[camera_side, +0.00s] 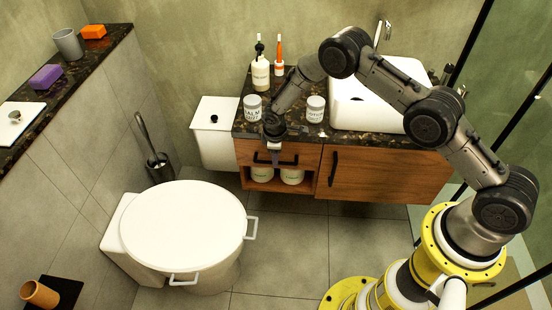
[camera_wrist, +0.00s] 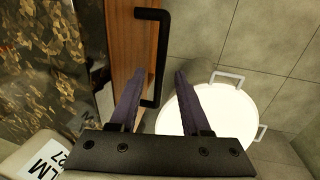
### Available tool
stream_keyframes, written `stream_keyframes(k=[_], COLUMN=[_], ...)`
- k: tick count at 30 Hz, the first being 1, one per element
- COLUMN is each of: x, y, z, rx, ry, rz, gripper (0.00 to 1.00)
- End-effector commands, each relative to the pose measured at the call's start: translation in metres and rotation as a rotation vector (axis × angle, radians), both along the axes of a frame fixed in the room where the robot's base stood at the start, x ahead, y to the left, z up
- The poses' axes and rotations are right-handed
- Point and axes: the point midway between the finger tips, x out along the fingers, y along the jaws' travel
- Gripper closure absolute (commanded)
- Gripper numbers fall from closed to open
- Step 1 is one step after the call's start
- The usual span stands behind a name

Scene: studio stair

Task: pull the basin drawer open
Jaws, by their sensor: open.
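The basin drawer (camera_side: 243,152) is a wooden front under the dark stone counter, left of a wooden cabinet door. It looks shut. Its black bar handle (camera_side: 262,161) runs across the front, and the handle also shows in the wrist view (camera_wrist: 161,57). My gripper (camera_side: 275,155) is in front of the drawer at the handle, pointing down. In the wrist view my gripper (camera_wrist: 155,90) is open, with its two dark purple fingers on either side of the lower end of the handle. I cannot tell whether a finger touches it.
White jars (camera_side: 253,107) and (camera_side: 315,109), a soap bottle (camera_side: 261,73) and a white basin (camera_side: 375,105) stand on the counter (camera_side: 340,137). Jars (camera_side: 292,176) sit on the shelf below the drawer. A round white-lidded toilet (camera_side: 185,225) stands front left. The floor before the cabinet is clear.

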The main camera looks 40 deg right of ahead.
Motion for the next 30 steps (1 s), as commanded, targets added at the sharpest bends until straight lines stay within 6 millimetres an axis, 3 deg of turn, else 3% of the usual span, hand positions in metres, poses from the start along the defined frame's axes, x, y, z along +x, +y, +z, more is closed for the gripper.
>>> stream_keyframes(k=[6, 16, 17, 24, 30], x=[0.003, 0.004, 0.004, 0.004, 0.004], y=[-0.003, -0.003, -0.003, -0.003, -0.003], z=[-0.020, -0.023, -0.023, -0.023, -0.023], rx=[0.001, 0.000, 0.000, 0.000, 0.001], ry=[-0.001, -0.001, -0.001, -0.001, -0.001], rz=[0.000, 0.000, 0.000, 0.000, 0.000], gripper=[0.53, 0.53, 0.55, 0.98, 1.00])
